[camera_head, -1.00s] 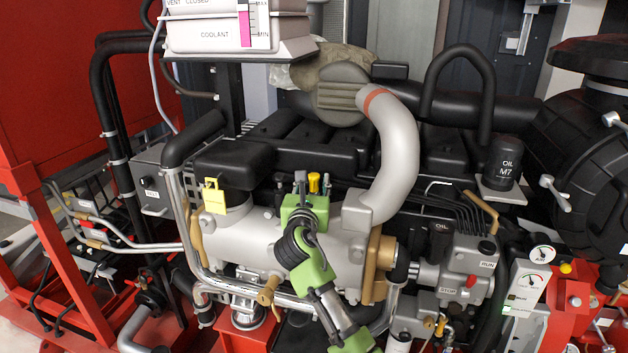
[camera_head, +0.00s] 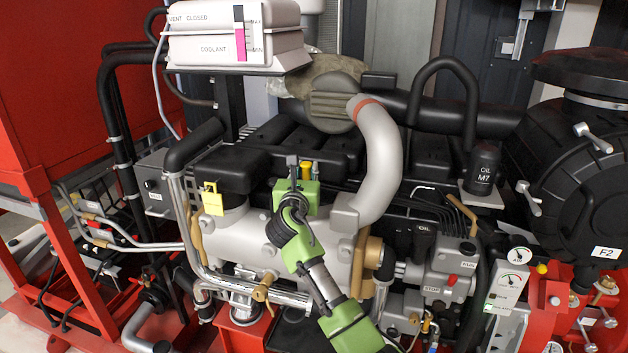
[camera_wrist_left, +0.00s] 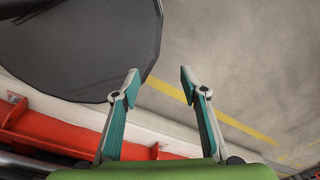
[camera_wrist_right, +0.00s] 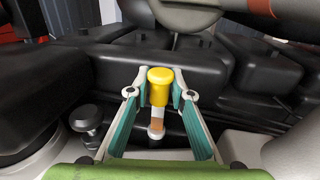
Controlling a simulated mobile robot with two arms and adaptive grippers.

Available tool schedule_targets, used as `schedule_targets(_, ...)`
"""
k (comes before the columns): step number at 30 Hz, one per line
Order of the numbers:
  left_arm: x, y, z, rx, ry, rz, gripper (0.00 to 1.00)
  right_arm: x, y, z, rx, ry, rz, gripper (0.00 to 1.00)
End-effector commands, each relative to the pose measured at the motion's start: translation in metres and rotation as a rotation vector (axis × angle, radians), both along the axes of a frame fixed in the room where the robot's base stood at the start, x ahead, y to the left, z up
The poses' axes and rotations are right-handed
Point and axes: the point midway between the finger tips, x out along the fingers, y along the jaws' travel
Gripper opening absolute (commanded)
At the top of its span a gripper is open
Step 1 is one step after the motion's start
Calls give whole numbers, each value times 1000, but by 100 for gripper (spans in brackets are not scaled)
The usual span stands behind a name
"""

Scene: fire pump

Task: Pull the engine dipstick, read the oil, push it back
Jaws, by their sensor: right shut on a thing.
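The dipstick's yellow handle (camera_wrist_right: 160,80) stands upright between the fingertips of my right gripper (camera_wrist_right: 160,88) in the right wrist view. The gripper is shut on it. Below the handle, a short brown stretch and a pale collar show; the rest is hidden. I cannot read any oil mark. My left gripper (camera_wrist_left: 158,88) is open and empty above the floor in the left wrist view; it is not in the head view.
A thick grey pipe (camera_head: 382,165) curves down just right of the right gripper. A yellow padlock-like tag (camera_head: 212,201) is to its left. A dark knob (camera_wrist_right: 86,120) stands left of the handle. A black oil filter (camera_head: 484,168) is farther right.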

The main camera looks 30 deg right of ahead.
Motion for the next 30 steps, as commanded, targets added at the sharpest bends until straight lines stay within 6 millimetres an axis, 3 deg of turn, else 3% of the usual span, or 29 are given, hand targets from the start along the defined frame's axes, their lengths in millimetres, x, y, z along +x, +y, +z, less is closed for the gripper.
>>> schedule_targets(1,-11,0,15,1,15,0,40,1,0,17,-2,-1,-4,0)
schedule_targets(3,-24,1,25,2,32,0,40,1,0,26,-3,0,-6,0)
schedule_targets(6,-28,0,35,1,39,0,40,1,-1,35,-1,0,-8,0)
schedule_targets(15,12,-1,46,-1,-16,0,40,1,-1,43,-2,-2,-7,0)
schedule_targets(22,9,0,45,0,-11,0,40,1,-1,45,-3,-7,-7,0)
schedule_targets(23,6,0,45,-1,-9,0,40,1,-1,45,-3,-7,-7,28)
schedule_targets(24,4,0,45,0,-5,0,40,1,-1,45,-3,-7,-7,33)
schedule_targets(30,-5,1,44,1,9,0,40,0,-1,42,-1,-3,-7,33)
